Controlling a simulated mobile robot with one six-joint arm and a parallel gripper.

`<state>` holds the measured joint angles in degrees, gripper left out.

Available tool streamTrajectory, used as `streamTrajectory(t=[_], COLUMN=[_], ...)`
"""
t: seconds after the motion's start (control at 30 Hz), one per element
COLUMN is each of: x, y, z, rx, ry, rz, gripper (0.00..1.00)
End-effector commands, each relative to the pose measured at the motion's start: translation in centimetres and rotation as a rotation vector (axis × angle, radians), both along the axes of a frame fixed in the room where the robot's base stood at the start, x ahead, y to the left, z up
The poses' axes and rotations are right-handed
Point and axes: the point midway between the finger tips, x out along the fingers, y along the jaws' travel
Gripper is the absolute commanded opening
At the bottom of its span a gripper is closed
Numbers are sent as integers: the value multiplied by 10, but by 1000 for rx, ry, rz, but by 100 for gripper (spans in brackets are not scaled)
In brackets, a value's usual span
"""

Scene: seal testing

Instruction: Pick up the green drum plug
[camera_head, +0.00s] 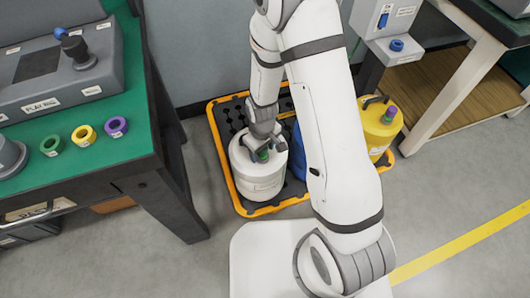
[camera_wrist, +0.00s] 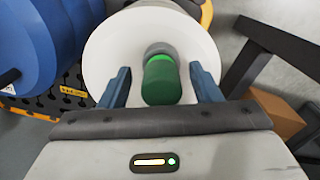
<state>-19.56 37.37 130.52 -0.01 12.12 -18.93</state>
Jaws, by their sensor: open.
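The green drum plug (camera_head: 263,155) sits upright on top of the white drum (camera_head: 262,185). In the wrist view the plug (camera_wrist: 161,82) shows large, seated on a grey collar on the white drum (camera_wrist: 110,50). My gripper (camera_wrist: 162,82) is open, with one blue finger on each side of the plug and a visible gap to both. In the head view my gripper (camera_head: 264,148) is right over the drum's top and partly hides it.
The drums stand on a black tray with an orange rim (camera_head: 240,208). A blue drum (camera_head: 299,155) is close on the right, mostly hidden by my arm. A yellow drum (camera_head: 381,125) has a purple plug (camera_head: 391,113). A green-topped bench (camera_head: 110,165) with coloured rings stands at the left.

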Motion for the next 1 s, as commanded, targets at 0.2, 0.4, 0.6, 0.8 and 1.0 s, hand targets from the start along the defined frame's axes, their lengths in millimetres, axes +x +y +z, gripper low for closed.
streamTrajectory(t=[0.2, 0.4, 0.6, 0.8, 1.0], x=[0, 0, 0, 0, 0], y=[0, 0, 0, 1, 1], z=[0, 0, 0, 0, 1], rx=[1, 0, 0, 0, 1], ry=[-1, 0, 0, 0, -1], rz=[0, 0, 1, 1, 1], gripper=[56, 40, 23, 7, 7])
